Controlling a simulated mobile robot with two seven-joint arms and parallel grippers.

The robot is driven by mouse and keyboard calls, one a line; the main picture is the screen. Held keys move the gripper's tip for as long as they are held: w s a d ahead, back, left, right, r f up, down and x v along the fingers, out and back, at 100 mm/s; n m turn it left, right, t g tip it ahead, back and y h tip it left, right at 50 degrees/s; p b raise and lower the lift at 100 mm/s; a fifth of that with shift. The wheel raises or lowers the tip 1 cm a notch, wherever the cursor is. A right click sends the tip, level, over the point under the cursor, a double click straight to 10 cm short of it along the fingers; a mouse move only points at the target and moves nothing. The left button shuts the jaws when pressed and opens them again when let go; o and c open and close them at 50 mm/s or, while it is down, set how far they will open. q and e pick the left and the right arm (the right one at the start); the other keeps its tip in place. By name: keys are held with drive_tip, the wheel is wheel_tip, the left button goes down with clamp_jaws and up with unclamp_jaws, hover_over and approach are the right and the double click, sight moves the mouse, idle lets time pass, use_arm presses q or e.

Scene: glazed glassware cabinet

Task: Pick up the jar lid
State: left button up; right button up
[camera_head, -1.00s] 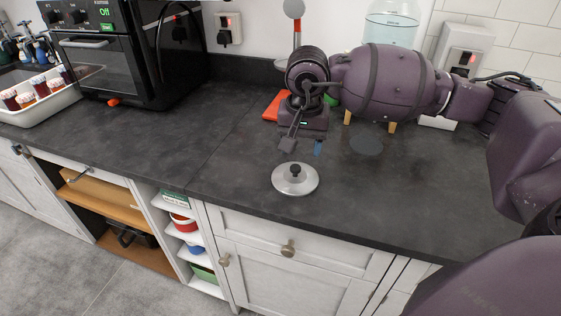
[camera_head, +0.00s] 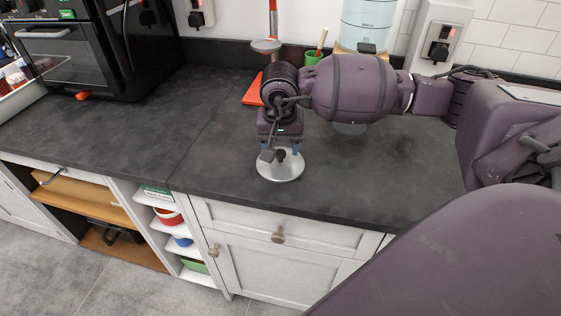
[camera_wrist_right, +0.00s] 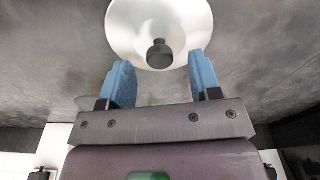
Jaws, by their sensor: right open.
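The jar lid (camera_head: 281,168) is a round, shiny silver disc with a dark knob in its middle. It lies flat on the dark countertop near the front edge, knob up. My right gripper (camera_head: 281,149) is above and at the lid's far side, pointing down. In the right wrist view the lid (camera_wrist_right: 150,25) and its black knob (camera_wrist_right: 160,54) show just beyond the blue fingertips. The right gripper (camera_wrist_right: 160,78) is open and empty, its fingers spread wider than the knob, which lies roughly between their lines. My left gripper is not in view.
A black oven (camera_head: 90,50) stands at the left. Behind my right arm are a red-orange item (camera_head: 254,92), a scale-like stand (camera_head: 267,46), a green cup (camera_head: 313,57) and a glass dispenser (camera_head: 368,22). The counter (camera_head: 130,130) left of the lid is clear.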

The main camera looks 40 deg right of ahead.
drive_tip(key=shift+w+d+f, duration=0.1)
drive_tip(key=shift+w+f, duration=0.05)
drive_tip(key=shift+f, duration=1.2)
drive_tip(key=shift+c, duration=0.3)
drive_tip(key=c, duration=1)
drive_tip(key=shift+o, duration=0.2)
drive_tip(key=shift+r, duration=0.1)
